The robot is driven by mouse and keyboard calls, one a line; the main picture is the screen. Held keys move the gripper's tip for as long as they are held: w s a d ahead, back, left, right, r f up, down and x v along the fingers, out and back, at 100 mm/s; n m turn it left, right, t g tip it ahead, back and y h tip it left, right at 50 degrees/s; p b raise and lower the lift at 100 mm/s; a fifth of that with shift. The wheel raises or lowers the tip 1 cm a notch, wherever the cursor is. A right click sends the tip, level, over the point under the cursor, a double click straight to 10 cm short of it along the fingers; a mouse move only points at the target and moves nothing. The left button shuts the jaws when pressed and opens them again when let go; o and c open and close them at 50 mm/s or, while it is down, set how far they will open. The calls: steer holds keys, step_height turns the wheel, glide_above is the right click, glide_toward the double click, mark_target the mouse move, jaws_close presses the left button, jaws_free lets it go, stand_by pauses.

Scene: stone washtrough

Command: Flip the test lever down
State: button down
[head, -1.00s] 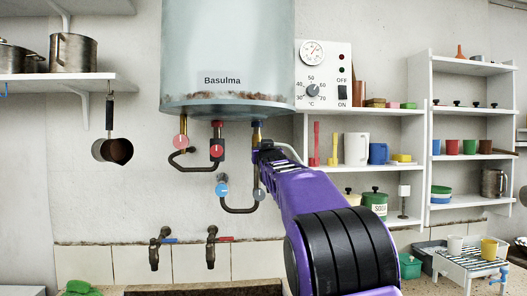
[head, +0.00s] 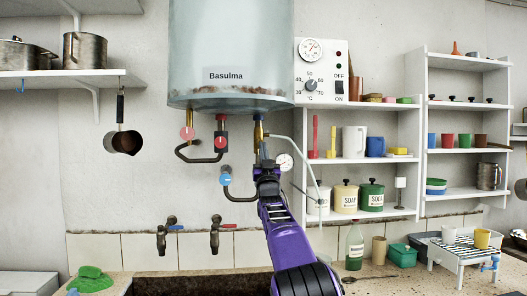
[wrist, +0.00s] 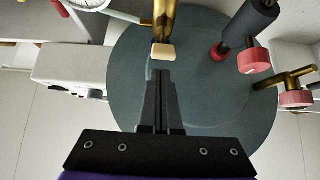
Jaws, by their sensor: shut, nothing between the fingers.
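A brass valve (head: 258,135) hangs under the right side of the grey boiler (head: 210,50), and shows at the top of the wrist view (wrist: 164,20). A small cream tab (wrist: 163,52), which looks like the test lever's end, sits at the valve's lower end in the wrist view. My gripper (wrist: 160,76) is shut and empty, its fingertips just short of the tab in the picture; I cannot tell whether they touch. In the head view my gripper (head: 264,158) points up below the valve, and I cannot make out the lever there.
A blue-handled valve (head: 225,180) and red-handled valve (head: 220,142) are left. Shelves with cups and jars (head: 371,195) stand right. The trough (head: 200,284) lies below.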

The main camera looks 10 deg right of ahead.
steer(key=shift+f, duration=0.15)
steer(key=b+v, duration=0.1)
steer(key=v, duration=1.6)
steer(key=shift+s+b, duration=0.2)
steer(key=shift+b, duration=0.2)
